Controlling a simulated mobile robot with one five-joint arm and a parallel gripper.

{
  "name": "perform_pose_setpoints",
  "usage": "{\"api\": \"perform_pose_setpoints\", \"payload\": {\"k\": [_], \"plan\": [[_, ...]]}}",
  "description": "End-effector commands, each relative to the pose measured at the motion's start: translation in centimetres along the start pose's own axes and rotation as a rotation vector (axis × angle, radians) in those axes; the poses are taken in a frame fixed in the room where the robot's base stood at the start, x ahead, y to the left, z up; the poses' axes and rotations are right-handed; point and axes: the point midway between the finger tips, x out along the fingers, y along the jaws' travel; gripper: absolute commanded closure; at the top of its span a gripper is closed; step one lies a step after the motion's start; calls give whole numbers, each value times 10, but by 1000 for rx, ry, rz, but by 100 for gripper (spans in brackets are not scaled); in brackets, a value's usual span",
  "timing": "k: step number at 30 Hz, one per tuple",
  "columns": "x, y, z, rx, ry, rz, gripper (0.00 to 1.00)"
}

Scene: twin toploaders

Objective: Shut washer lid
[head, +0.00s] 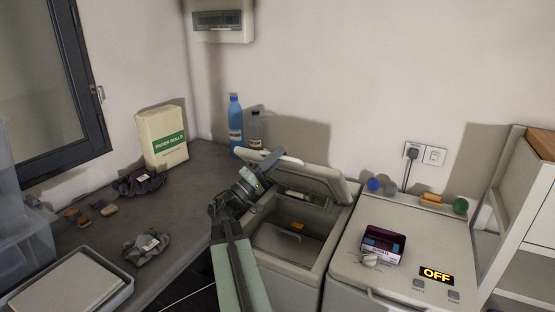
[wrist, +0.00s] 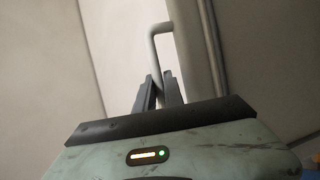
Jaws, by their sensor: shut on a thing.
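The left top-loading machine (head: 292,270) stands with its lid (head: 325,180) raised and leaning back toward the wall. Its tub is open, with a small orange item (head: 297,225) inside. My gripper (head: 268,165) is at the lid's upper left edge. In the wrist view my gripper (wrist: 160,92) is shut on a bent grey bar handle (wrist: 153,52) that joins the pale lid edge (wrist: 190,45). The second machine (head: 345,265) stands to the right with its top closed and an OFF display (head: 436,275).
A purple box (head: 383,244) and small items lie on the right machine. A shelf unit (head: 525,210) borders the right.

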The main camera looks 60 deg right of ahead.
Motion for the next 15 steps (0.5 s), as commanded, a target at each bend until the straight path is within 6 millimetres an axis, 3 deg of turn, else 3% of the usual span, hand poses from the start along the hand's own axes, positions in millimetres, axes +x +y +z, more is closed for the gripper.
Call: {"api": "perform_pose_setpoints", "payload": {"k": [13,14,15], "plan": [[7,-3,9,-7,-16,9,100],[7,-3,9,-8,-17,9,79],[7,-3,10,-8,-17,9,79]]}}
